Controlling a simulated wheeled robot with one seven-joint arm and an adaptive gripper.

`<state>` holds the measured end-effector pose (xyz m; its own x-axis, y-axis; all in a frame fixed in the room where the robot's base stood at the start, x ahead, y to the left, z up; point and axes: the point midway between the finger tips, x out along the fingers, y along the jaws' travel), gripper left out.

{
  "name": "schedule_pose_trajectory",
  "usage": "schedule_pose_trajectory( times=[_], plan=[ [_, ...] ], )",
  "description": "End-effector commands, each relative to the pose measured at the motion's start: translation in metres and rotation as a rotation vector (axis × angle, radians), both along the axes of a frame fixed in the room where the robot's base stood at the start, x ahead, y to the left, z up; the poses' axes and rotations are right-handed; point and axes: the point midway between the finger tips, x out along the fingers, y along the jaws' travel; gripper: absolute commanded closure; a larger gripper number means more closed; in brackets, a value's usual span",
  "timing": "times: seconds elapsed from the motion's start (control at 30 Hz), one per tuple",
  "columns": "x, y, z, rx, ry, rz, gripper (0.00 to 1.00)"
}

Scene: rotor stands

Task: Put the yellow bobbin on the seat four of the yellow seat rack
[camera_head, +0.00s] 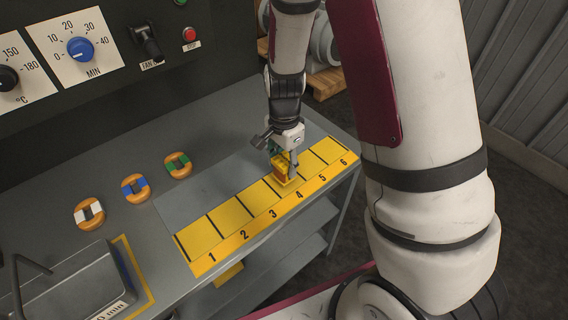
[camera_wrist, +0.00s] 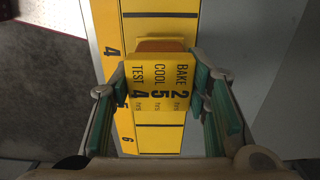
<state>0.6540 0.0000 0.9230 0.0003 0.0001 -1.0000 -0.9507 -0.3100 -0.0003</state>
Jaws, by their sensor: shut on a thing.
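The yellow bobbin (camera_head: 281,168) is in my gripper (camera_head: 285,156). In the wrist view the yellow bobbin (camera_wrist: 158,88) shows a printed label reading bake 2, cool 5, test 4, with an orange edge at its far side. The green-padded fingers of my gripper (camera_wrist: 160,76) are shut on its two sides. The yellow seat rack (camera_head: 200,241) has seats numbered 1 to 6 with black dividing lines. The bobbin is over the seat four area in the head view. Whether it touches the seat is hidden. The other seats look empty.
Three orange bobbins, with a white band (camera_head: 90,214), a blue band (camera_head: 135,187) and a green band (camera_head: 178,165), lie on the grey bench left of the rack. A metal container (camera_head: 75,285) stands front left. A control panel (camera_head: 85,50) is behind.

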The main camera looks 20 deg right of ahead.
Motion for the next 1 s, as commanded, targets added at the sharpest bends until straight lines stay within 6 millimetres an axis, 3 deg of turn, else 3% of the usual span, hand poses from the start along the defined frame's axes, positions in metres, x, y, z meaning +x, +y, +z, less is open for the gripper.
schedule_pose_trajectory(
  times=[0.1, 0.47, 0.5, 0.57, 1.0],
  plan=[
    [0.000, 0.000, -0.011, 0.000, 0.000, -0.001, 0.95],
    [0.000, 0.000, -0.015, 0.000, -0.001, -0.001, 0.95],
    [0.000, 0.000, -0.014, 0.000, -0.001, -0.001, 0.48],
    [0.000, 0.000, -0.014, 0.000, -0.001, -0.001, 0.37],
    [0.001, 0.000, -0.004, 0.000, -0.003, 0.000, 0.37]
  ],
)
